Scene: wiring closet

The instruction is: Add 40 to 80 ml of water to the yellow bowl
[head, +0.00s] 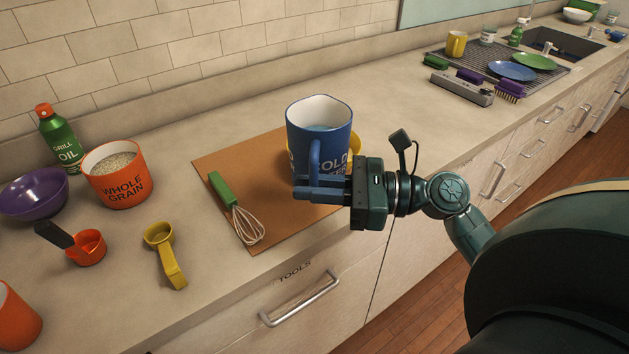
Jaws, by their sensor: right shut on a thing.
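The yellow bowl (356,146) stands on a brown board (218,165), mostly hidden behind a blue pitcher (320,131). Only parts of its yellow rim show beside the pitcher. The pitcher is lettered, with "COLD" readable and the rest partly covered. My right gripper (318,188) is shut on the pitcher's handle. I cannot tell from this view how far the pitcher is above the bowl or board. My left gripper is not in view.
A green-handled whisk (235,208) lies on the board. To the left are a yellow scoop (166,255), a red measuring cup (87,248), a WHOLE GRAIN canister (118,174), a purple bowl (35,194) and an oil bottle (60,139). A dish rack (490,64) stands far right.

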